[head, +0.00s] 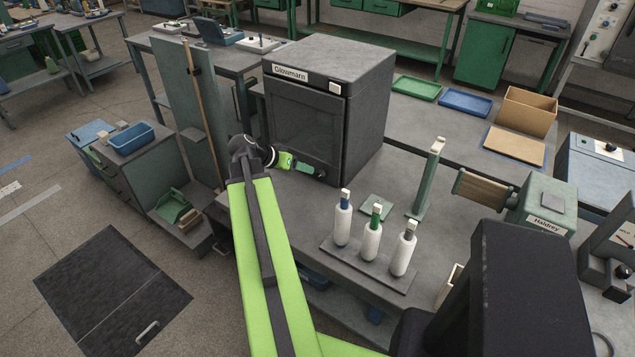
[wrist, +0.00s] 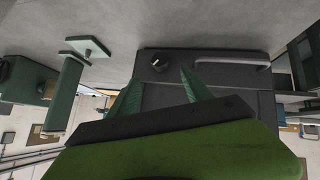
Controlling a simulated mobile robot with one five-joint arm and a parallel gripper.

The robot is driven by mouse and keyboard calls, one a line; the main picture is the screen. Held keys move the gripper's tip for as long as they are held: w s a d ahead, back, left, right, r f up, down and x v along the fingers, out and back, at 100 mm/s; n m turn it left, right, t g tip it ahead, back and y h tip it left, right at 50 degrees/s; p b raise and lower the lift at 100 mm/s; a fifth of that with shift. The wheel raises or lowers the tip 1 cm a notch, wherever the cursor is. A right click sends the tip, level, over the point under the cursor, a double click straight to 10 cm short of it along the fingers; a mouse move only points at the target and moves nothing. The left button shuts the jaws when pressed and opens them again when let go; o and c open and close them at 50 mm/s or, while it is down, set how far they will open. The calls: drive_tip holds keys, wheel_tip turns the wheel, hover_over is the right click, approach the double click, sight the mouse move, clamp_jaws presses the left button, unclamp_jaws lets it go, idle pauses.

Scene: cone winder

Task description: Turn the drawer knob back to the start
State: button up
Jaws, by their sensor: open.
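The black Glowmann cabinet (head: 352,110) stands on the grey bench, with a door in its front and a drawer front low down. In the wrist view the drawer front (wrist: 205,93) carries a round black knob (wrist: 159,63) with a small pale mark, beside a light bar handle (wrist: 232,64). My gripper (head: 311,167) is low in front of the cabinet. In the wrist view its two green fingers (wrist: 160,76) are apart, with the knob just beyond and between their tips; I cannot tell whether they touch it. In the head view the knob is hard to make out beside the fingers.
Three white cones (head: 372,240) stand on a grey rack (head: 350,261) to the right. A tall grey panel (head: 185,110) stands left of my arm. Bare bench top lies before the cabinet.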

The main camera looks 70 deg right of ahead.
sight(317, 174)
drive_tip(key=b+x, duration=0.5)
drive_tip(key=x, duration=0.4)
drive_tip(key=shift+s+d+f, duration=0.15)
drive_tip(key=shift+f, duration=0.25)
drive_tip(key=shift+s+d+f+b, duration=0.2)
drive_tip(key=shift+d+b, duration=0.15)
drive_tip(key=shift+b, duration=0.05)
clamp_jaws()
